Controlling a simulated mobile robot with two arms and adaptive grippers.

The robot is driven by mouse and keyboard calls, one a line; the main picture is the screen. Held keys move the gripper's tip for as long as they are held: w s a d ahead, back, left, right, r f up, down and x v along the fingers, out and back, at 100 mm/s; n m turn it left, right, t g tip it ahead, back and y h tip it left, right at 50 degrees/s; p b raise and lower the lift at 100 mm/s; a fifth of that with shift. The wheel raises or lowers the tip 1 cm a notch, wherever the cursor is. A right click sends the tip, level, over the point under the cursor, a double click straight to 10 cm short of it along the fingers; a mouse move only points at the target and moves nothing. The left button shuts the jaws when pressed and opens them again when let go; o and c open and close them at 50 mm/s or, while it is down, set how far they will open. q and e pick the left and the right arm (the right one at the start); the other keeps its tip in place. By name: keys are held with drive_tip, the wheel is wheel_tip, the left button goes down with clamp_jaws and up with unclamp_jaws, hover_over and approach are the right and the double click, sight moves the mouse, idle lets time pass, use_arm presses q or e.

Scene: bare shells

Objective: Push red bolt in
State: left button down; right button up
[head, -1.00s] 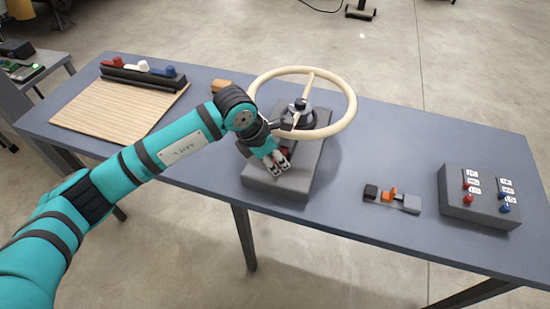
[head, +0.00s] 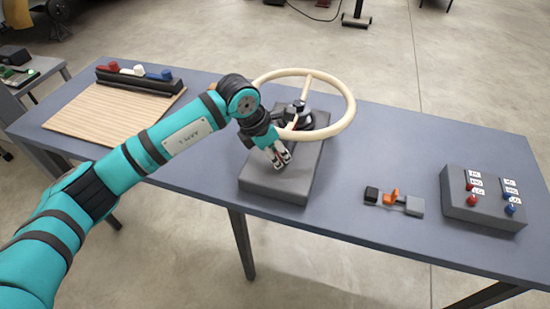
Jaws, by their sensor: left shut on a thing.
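My left gripper (head: 282,159) reaches down over the grey stand (head: 290,185) of the cream handwheel (head: 348,112), under the near side of the rim. Its fingers are shut at the spot where a small red part showed earlier, which I take for the red bolt. The bolt is hidden by the fingers now, so how far in it sits cannot be told. My right gripper is not in view.
A small latch with an orange handle (head: 393,196) lies right of the stand. A grey box (head: 483,200) with red and blue knobs is at the right end. A wooden board (head: 100,112) and a black rack (head: 130,80) are at the left. The table's front edge is clear.

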use_arm(q)
drive_tip(key=c, duration=1.4)
unclamp_jaws()
drive_tip(key=shift+w+r, duration=0.2)
drive_tip(key=o, duration=0.4)
drive_tip(key=shift+w+d+f, duration=0.1)
drive_tip(key=shift+f, duration=0.05)
drive_tip(key=v, duration=1.2)
